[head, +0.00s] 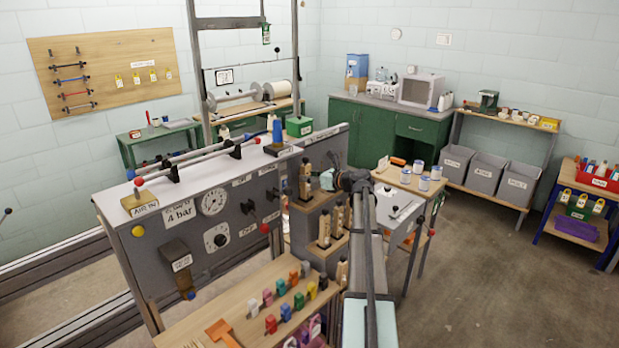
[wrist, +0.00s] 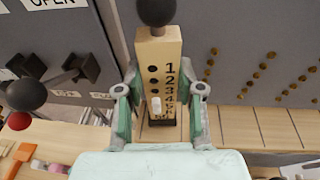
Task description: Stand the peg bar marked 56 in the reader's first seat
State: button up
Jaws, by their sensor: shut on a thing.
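A wooden peg bar (wrist: 158,55) with a dark ball knob stands between the fingers of my gripper (wrist: 160,95) in the wrist view. Its face has dark holes beside a column of numbers from 1 downward, and one white peg. My gripper is shut on it. No mark 56 can be made out. Its foot is at a dark block (wrist: 163,123); I cannot tell whether it is seated. In the head view my gripper (head: 327,180) is at a wooden bar (head: 305,183) on the top of a grey stepped stand (head: 305,216). I cannot tell which seat is first.
Other wooden bars (head: 324,230) stand on lower steps. A grey panel (head: 215,215) with gauges and knobs is left of the stand. Below, a wooden bench (head: 200,322) holds several coloured pieces. A small table (head: 409,180) with cups is to the right. The floor (head: 480,260) there is open.

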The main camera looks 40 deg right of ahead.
jog(key=shift+f, duration=0.5)
jog(key=o, duration=1.2)
